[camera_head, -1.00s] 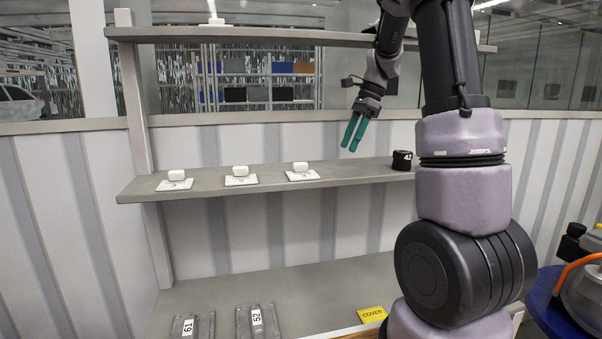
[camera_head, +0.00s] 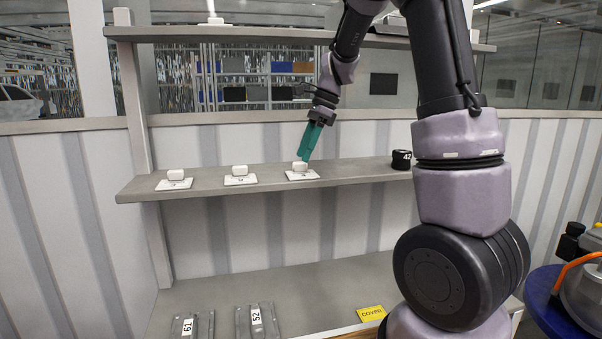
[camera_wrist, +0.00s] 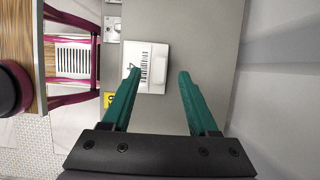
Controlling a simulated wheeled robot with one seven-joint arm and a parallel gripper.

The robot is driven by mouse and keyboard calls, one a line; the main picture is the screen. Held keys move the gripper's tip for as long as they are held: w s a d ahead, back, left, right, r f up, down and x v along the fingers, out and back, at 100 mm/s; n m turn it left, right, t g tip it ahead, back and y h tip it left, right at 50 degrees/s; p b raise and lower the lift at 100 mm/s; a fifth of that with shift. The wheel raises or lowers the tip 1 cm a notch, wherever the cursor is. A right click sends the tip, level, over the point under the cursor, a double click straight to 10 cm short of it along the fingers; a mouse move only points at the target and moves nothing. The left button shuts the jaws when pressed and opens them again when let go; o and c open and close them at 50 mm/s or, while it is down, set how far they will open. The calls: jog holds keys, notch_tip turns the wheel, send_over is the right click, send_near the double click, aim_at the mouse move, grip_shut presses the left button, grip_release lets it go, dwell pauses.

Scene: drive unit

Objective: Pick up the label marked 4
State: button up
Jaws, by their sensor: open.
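Three white labels with small white blocks on them lie in a row on the middle shelf: left (camera_head: 174,184), middle (camera_head: 240,180) and right (camera_head: 301,175). My gripper (camera_head: 304,157) points down over the right label, its green fingers close to the block. In the wrist view, my gripper (camera_wrist: 158,75) is open and empty, with the white block and label (camera_wrist: 148,62) between and just beyond the fingertips. Its face carries a barcode and a dark digit that looks like a 4, seen sideways. The numbers on the labels are too small to read in the head view.
A black item marked 42 (camera_head: 401,160) stands at the right of the middle shelf (camera_head: 355,172). Plates marked 61 (camera_head: 187,327) and 52 (camera_head: 256,318) and a yellow COVER card (camera_head: 371,313) lie on the lower surface. The upper shelf (camera_head: 250,37) runs above.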

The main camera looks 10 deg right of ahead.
aim_at(302, 170)
jog(key=shift+x, duration=1.3)
grip_shut()
jog(key=shift+r, duration=0.1)
